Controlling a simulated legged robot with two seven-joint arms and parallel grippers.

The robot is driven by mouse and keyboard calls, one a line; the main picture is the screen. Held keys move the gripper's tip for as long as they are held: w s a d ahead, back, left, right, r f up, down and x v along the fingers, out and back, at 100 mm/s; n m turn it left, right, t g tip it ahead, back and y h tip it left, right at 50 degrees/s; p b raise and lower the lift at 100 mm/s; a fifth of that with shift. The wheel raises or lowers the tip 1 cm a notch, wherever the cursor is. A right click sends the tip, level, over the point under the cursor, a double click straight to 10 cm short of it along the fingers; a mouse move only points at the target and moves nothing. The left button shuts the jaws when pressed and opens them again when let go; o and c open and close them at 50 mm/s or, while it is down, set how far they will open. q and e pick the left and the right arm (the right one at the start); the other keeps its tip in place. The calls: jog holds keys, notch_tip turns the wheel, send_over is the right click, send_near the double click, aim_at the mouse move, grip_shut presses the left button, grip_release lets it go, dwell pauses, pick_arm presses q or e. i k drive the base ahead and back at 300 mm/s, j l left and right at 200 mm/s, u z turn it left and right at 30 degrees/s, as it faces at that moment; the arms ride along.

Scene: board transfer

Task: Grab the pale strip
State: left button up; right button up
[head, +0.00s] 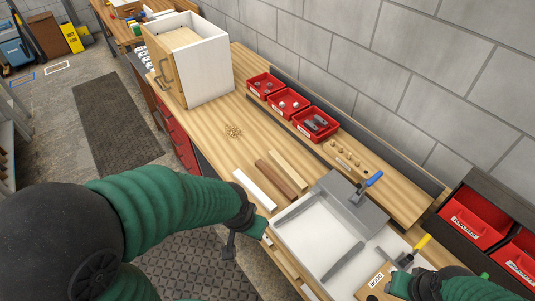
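Three strips lie side by side on the wooden bench: a white strip (255,190) nearest me, a brown strip (275,179) in the middle, and a light wood strip (288,169) behind it. The white one is the palest. My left gripper (247,238) is at the bench's front edge, below the near end of the white strip and apart from it. Its fingers are small and partly hidden, so its opening is unclear. My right gripper (398,287) is at the lower right, beside a labelled wooden piece (376,281); its fingers are not clear.
A white tray (297,238) stands right of the strips, by a grey block with a blue-handled tool (368,184). Red bins (315,124) line the back. A white cabinet (204,68) stands at the far left. Bench between cabinet and strips is mostly clear, with small wood shavings (233,131).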

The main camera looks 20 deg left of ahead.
aim_at(296, 179)
jog(key=i+j+z, duration=0.1)
jog(key=j+z, duration=0.3)
jog(key=j, duration=0.45)
jog(key=j+z, duration=0.4)
jog(key=j, duration=0.45)
jog(key=k+j+z, duration=0.15)
jog(key=j+z, duration=0.3)
jog(key=j, duration=0.35)
jog(key=z, duration=0.75)
